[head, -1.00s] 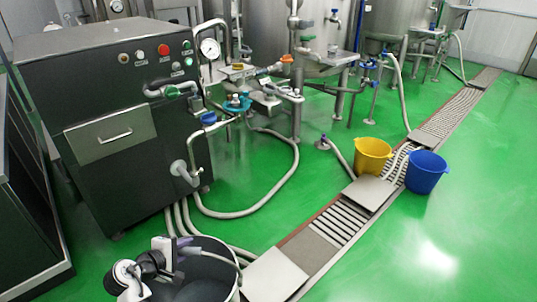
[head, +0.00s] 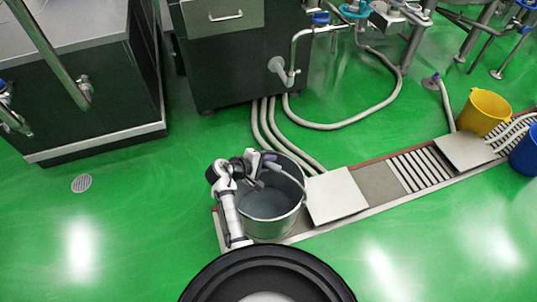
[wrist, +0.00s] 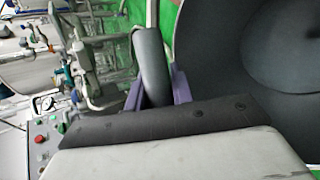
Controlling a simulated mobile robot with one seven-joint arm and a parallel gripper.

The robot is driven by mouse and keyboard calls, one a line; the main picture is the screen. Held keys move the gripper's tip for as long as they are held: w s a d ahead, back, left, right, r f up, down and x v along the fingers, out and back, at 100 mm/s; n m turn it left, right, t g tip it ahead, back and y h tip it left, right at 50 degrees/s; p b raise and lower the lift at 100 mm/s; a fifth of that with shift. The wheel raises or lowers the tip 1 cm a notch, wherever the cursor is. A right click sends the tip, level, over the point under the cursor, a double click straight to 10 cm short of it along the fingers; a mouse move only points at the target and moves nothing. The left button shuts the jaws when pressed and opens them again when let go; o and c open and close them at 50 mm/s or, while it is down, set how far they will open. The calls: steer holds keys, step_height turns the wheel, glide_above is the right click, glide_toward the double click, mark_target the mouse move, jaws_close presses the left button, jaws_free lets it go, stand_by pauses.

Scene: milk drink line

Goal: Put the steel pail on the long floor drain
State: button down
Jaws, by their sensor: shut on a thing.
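The steel pail (head: 273,222) is upright at the near left end of the long floor drain (head: 375,195), beside a pale cover plate. It overlaps the drain's end in the head view; I cannot tell whether its base touches the drain or hangs just above. My gripper (head: 255,172) is at the pail's rim, shut on its bail handle. In the wrist view my purple fingers (wrist: 160,93) close around the dark handle grip (wrist: 152,60), with the pail's dark inside (wrist: 235,60) at the right. The pail's underside is hidden.
Pale plates (head: 336,196) cover parts of the drain. A yellow bucket (head: 484,111) and a blue bucket (head: 527,152) stand farther right along it. Hoses (head: 272,135) run from the dark machine (head: 225,70) behind the pail. The green floor in front is clear.

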step_height(320, 180, down, 6)
steer(key=shift+w+r+b, duration=0.15)
steer(key=shift+r+b, duration=0.05)
steer(key=shift+b, duration=0.2)
stand_by(0.3)
steer(key=c, duration=1.6)
jaws_free()
steer(key=shift+f, duration=0.35)
steer(key=o, duration=0.4)
steer(key=shift+r, duration=0.1)
steer(key=shift+s, duration=0.2)
steer(key=v, duration=1.2)
steer(key=shift+p, duration=0.4)
